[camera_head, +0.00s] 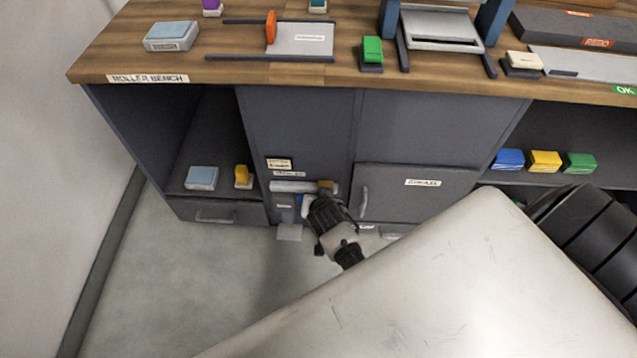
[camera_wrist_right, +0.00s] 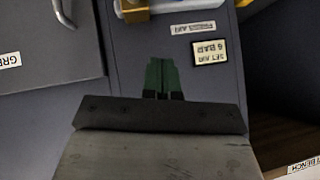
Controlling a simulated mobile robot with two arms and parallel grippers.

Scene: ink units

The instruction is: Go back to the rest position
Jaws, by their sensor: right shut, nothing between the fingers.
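My right gripper (camera_wrist_right: 162,72) shows in the right wrist view as two green fingers closed together, with nothing between them. It is in front of a dark cabinet panel (camera_wrist_right: 135,50) with upside-down labels. In the head view my dark arm (camera_head: 335,225) reaches down to the front of the same cabinet; its fingertips cannot be made out there. My left gripper is not in view.
A white bar with a yellow end (camera_head: 295,187) is on the panel close to my arm. A cabinet door with a handle (camera_head: 415,188) is to its right. The wooden bench top (camera_head: 215,72) holds several blocks and fixtures. Grey floor (camera_head: 190,270) is free at the left.

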